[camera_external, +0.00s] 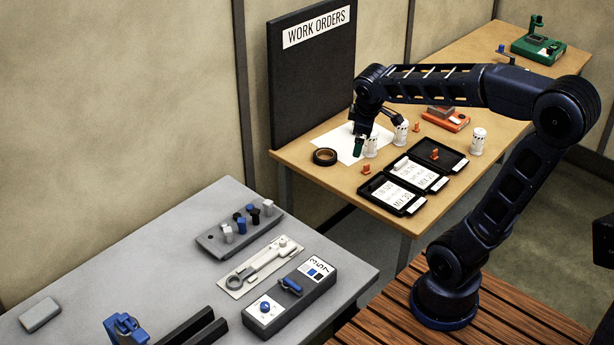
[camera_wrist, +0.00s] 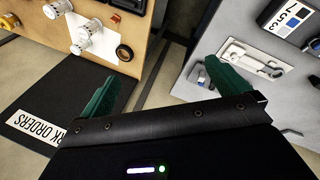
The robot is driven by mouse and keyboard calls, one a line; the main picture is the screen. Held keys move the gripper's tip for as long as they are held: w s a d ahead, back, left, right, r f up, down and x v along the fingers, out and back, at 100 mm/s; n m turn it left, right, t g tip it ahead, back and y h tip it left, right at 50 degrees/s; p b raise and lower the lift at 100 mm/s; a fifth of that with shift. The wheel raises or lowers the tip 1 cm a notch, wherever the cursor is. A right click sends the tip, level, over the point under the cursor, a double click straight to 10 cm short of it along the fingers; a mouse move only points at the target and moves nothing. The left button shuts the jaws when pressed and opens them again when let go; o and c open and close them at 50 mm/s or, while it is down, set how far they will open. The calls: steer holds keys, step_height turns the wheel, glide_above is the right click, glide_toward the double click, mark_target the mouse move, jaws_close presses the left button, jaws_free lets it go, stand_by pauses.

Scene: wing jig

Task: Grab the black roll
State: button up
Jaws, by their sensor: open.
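The black roll (camera_external: 325,157) is a dark ring lying flat on the wooden table, near its front left edge and at the corner of a white sheet. It also shows in the wrist view (camera_wrist: 124,53), above and beyond the left green finger. My gripper (camera_external: 376,135) is over the table to the right of the roll, close to white perforated cylinders. In the wrist view my gripper (camera_wrist: 162,78) has its two green fingers spread wide, with nothing between them. The roll is apart from both fingers.
White cylinders (camera_external: 371,146) stand right of the roll, with black trays (camera_external: 392,194) and small orange pieces nearby. A dark WORK ORDERS board (camera_external: 312,80) rises behind the roll. A grey table (camera_external: 340,246) with fixtures stands at front left, across a gap.

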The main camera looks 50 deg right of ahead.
steer(key=w+d+f+n, duration=0.3)
steer(key=w+d+n, duration=0.1)
steer(key=w, duration=0.5)
steer(key=n+g+h, duration=0.2)
steer(key=n, duration=0.9)
glide_toward(324, 152)
steer(key=shift+s+f, duration=0.65)
steer(key=shift+s, duration=0.25)
steer(key=shift+a+x, duration=0.15)
steer(key=shift+x, duration=1.25)
steer(key=shift+a+x, duration=0.2)
steer(key=shift+x, duration=1.2)
steer(key=shift+f, duration=0.15)
steer(key=shift+c, duration=0.2)
steer(key=c, duration=1)
